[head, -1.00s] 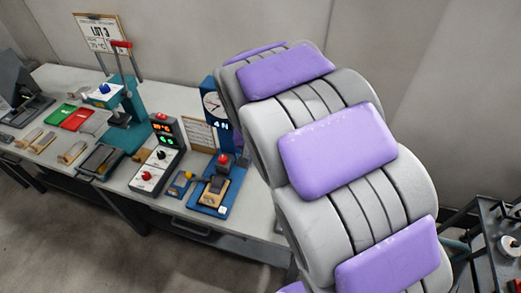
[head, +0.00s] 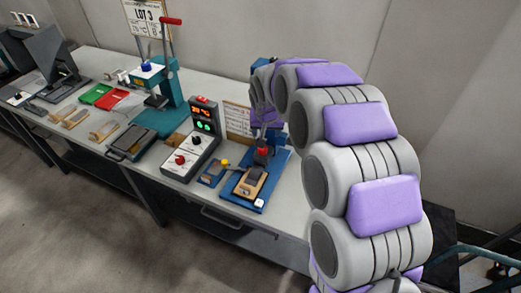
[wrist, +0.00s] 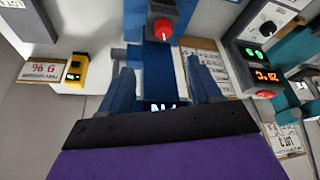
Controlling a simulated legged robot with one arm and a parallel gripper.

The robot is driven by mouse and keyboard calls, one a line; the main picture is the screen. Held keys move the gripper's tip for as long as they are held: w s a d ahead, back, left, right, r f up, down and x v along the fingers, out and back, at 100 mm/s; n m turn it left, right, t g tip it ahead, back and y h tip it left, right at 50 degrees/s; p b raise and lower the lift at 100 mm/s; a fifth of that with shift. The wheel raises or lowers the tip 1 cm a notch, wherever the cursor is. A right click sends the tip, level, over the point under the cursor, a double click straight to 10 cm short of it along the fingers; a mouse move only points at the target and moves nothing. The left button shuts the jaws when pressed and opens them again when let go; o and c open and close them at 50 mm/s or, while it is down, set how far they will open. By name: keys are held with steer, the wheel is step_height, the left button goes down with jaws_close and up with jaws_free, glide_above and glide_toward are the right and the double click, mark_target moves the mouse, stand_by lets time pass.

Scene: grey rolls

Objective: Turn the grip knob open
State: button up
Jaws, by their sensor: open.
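A red knob (head: 262,153) sits on a blue stand (head: 252,203) at the right end of the bench. I take it to be the grip knob; no label on it is readable. In the wrist view, a red knob (wrist: 162,28) on a grey block shows at top centre, on the blue stand, beyond the fingertips. My gripper (wrist: 162,70) has its two blue fingers apart with nothing held between them. In the head view my arm's far end reaches the stand's upper part and hides its dial; the gripper is hard to make out there.
A control box (head: 192,143) with lit readouts and knobs stands left of the stand. A teal lever press (head: 160,98) is further left, near a red tray (head: 109,102). In the wrist view a yellow device (wrist: 75,71) lies left of the fingers.

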step_height(320, 180, down, 4)
steer(key=w+d, duration=0.1)
steer(key=d, duration=0.1)
steer(key=b, duration=0.3)
glide_toward(268, 151)
steer(key=a+f, duration=0.1)
steer(key=w+a+f, duration=0.1)
steer(key=a, duration=0.1)
steer(key=a+f, duration=0.1)
steer(key=a, duration=0.1)
steer(key=shift+w+f, duration=0.2)
steer(key=shift+f, duration=0.15)
steer(key=d, duration=0.1)
steer(key=d+f, duration=0.1)
steer(key=d, duration=0.1)
steer(key=w+d, duration=0.1)
steer(key=d, duration=0.1)
steer(key=shift+w+f, duration=0.1)
steer(key=shift+f, duration=0.3)
steer(key=a, duration=0.2)
steer(key=shift+a+f, duration=0.2)
steer(key=shift+a, duration=0.5)
steer(key=shift+c, duration=1.6)
steer(key=shift+d+r, duration=0.15)
steer(key=shift+d, duration=0.7)
steer(key=c, duration=0.4)
steer(key=shift+a, duration=0.35)
steer(key=c, duration=0.3)
